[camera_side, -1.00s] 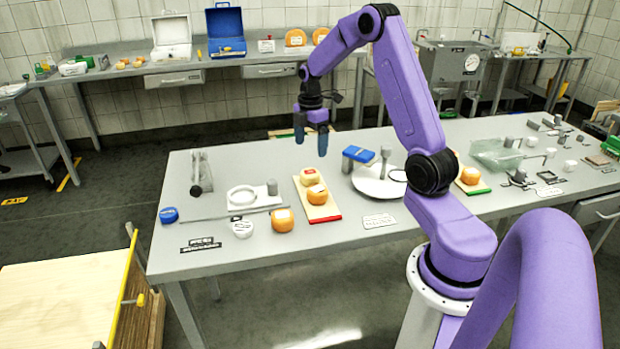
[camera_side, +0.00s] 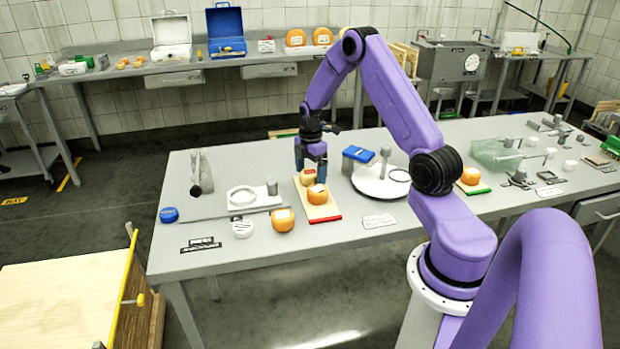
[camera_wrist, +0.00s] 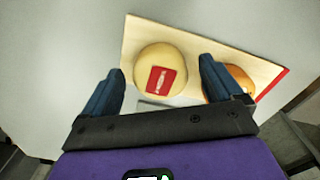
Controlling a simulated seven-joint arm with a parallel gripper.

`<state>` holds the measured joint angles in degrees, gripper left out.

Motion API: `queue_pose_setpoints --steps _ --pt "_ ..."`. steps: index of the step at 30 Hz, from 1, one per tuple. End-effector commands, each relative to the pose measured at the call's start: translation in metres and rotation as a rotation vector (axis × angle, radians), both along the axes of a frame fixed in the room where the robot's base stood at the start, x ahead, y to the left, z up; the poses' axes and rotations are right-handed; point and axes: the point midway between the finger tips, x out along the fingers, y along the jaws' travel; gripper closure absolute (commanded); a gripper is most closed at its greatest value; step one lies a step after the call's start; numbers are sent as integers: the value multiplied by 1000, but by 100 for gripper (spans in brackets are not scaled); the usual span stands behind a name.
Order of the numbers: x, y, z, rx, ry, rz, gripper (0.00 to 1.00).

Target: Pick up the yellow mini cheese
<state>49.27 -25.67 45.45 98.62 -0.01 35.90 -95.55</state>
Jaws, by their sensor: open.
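The yellow mini cheese (camera_wrist: 150,62) is a pale round wheel with a red label, on a wooden board with a red end. In the side view the yellow mini cheese (camera_side: 308,178) sits on the far part of the board (camera_side: 325,211), partly hidden by my gripper. My gripper (camera_side: 311,176) is open and low over it, fingers pointing down. In the wrist view my gripper (camera_wrist: 162,78) has one blue finger on each side of the cheese, with a gap on both sides. The right finger lies between it and an orange cheese (camera_wrist: 240,82).
The orange cheese (camera_side: 317,194) stands just nearer on the same board. A white round plate with a blue-topped device (camera_side: 358,154) is to the right. Another orange cheese (camera_side: 283,220) stands near the front edge.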

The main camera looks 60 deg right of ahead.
Motion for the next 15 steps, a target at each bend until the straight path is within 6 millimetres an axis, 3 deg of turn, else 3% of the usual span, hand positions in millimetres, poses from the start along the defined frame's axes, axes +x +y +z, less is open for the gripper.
queue_pose_setpoints --steps 4,5,10,15 --pt "0 0 0 0 0 0 7" --pt "0 0 0 0 0 0 13" --pt "0 0 0 0 0 0 69" --pt "0 0 1 0 0 0 71"
